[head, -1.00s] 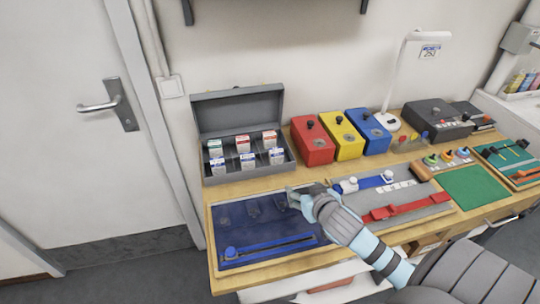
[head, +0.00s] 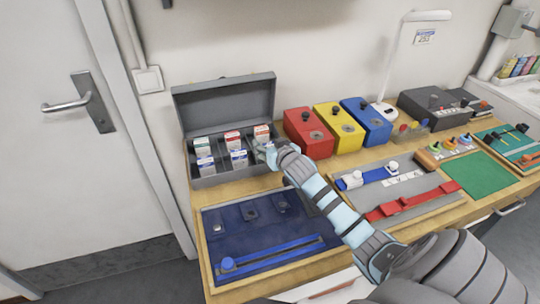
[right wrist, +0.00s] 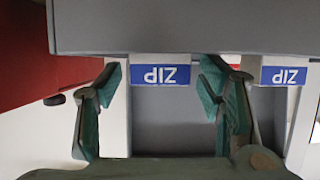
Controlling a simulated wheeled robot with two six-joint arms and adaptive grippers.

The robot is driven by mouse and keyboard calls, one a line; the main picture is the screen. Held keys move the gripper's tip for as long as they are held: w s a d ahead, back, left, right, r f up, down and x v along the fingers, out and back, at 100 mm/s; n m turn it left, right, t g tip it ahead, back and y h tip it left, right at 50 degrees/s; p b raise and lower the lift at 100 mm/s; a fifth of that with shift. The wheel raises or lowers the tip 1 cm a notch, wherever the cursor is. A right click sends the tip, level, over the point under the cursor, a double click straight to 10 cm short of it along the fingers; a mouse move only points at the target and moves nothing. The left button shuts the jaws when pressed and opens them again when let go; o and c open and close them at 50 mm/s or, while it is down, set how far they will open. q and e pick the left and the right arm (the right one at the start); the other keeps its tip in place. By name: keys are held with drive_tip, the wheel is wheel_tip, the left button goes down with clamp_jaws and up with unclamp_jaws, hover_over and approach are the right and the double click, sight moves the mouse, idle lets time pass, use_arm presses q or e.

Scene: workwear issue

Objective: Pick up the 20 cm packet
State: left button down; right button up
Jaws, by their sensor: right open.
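An open grey case (head: 203,182) holds small packets in compartments, with green- and red-topped ones in the back row and blue-labelled ones in front. Their sizes are too small to read, so I cannot tell which is the 20 cm packet. My right gripper (head: 266,153) is at the case's front right corner and hides the front right packet there. In the right wrist view my right gripper (right wrist: 160,82) is open, its fingers to either side of a packet with a blue "ZIP" label (right wrist: 166,75), seen upside down. A second "ZIP" packet (right wrist: 284,76) is beyond the right finger. My left gripper is not in view.
Red (head: 308,134), yellow (head: 338,128) and blue (head: 366,122) boxes stand right of the case, the red one close to my gripper. A dark blue tray (head: 225,245) lies in front. A grey tray with red and blue sliders (head: 425,187) is to its right.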

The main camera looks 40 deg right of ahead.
drive_tip(key=shift+w+d+f, duration=0.1)
drive_tip(key=shift+w+f, duration=0.1)
drive_tip(key=shift+w, duration=0.15)
drive_tip(key=c, duration=1.2)
drive_tip(key=shift+r, duration=0.15)
